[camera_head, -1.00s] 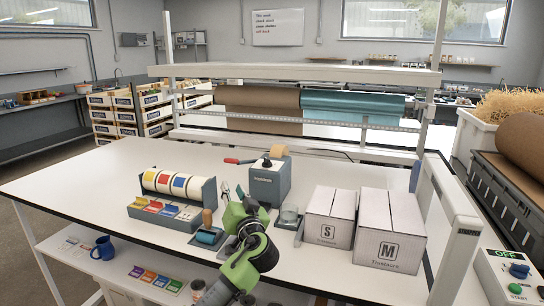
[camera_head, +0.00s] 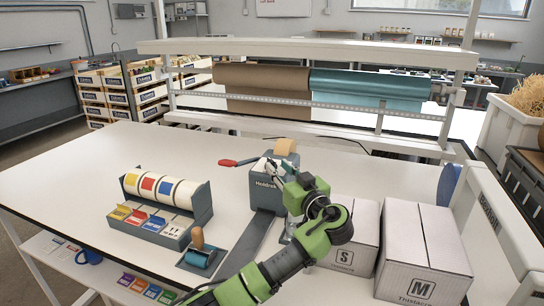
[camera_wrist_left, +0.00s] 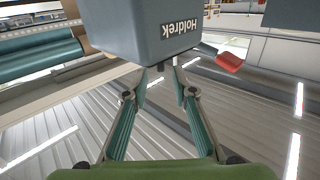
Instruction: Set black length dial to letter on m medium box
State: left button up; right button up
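The grey Holdrek machine (camera_head: 266,188) stands mid-table, with a tan roll at its top rear. My left gripper (camera_head: 272,168) is at the machine's upper front, its fingers narrowly apart and nothing visible held. It covers the top, so the black length dial and its setting are hidden. In the left wrist view, the machine's labelled face (camera_wrist_left: 165,30) is upside down, just beyond the fingertips (camera_wrist_left: 164,72). The medium box (camera_head: 424,253), marked with a black M, stands at the right. A smaller box (camera_head: 355,250), marked S, stands left of it. My right gripper is not in view.
A red-handled lever (camera_head: 238,162) sticks out left of the machine. A label dispenser with coloured rolls (camera_head: 165,205) and a wooden-handled roller (camera_head: 198,252) are further left. Behind is a rack with brown (camera_head: 262,82) and teal rolls (camera_head: 365,86). The left rear tabletop is clear.

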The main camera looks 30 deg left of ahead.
aim_at(273, 163)
pick_arm(q)
jog(key=p+x, duration=0.1)
jog(key=x, duration=0.4)
jog(key=shift+a+r, duration=0.1)
jog(key=shift+w+a+p, duration=0.15)
jog(key=shift+p, duration=0.15)
grip_shut()
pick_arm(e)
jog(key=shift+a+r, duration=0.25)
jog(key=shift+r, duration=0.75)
